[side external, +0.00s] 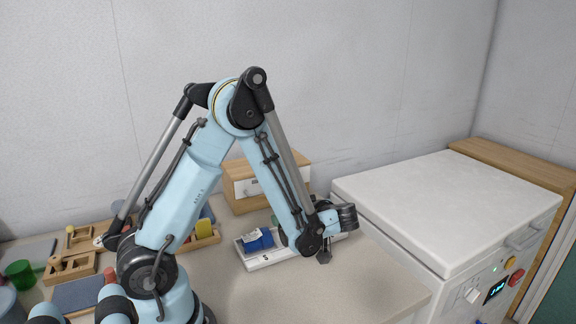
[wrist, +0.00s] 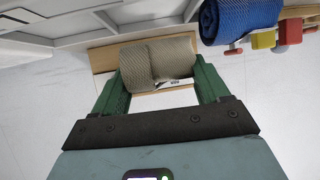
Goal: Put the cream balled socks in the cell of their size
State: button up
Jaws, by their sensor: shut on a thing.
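The cream balled socks (wrist: 158,62) are a ribbed beige roll in the wrist view. My gripper (wrist: 155,82) is shut on them, with one green finger at each side of the roll. In the side view my arm hides the socks and most of the gripper. A white sorting tray (side external: 263,264) lies on the table there, with an "S" mark on its front. Blue balled socks (side external: 260,240) sit at its left end and also show in the wrist view (wrist: 238,18). My forearm covers the middle of the tray, so its other cells are hidden.
A wooden box (side external: 262,198) with a pale front stands behind the tray. A wooden tray with colored blocks (side external: 205,232) is to the left. A large white chest with a lid (side external: 450,200) stands to the right. The front right tabletop is clear.

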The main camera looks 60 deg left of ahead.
jog(key=shift+f, duration=1.65)
jog(key=o, duration=0.8)
jog(key=shift+o, duration=0.2)
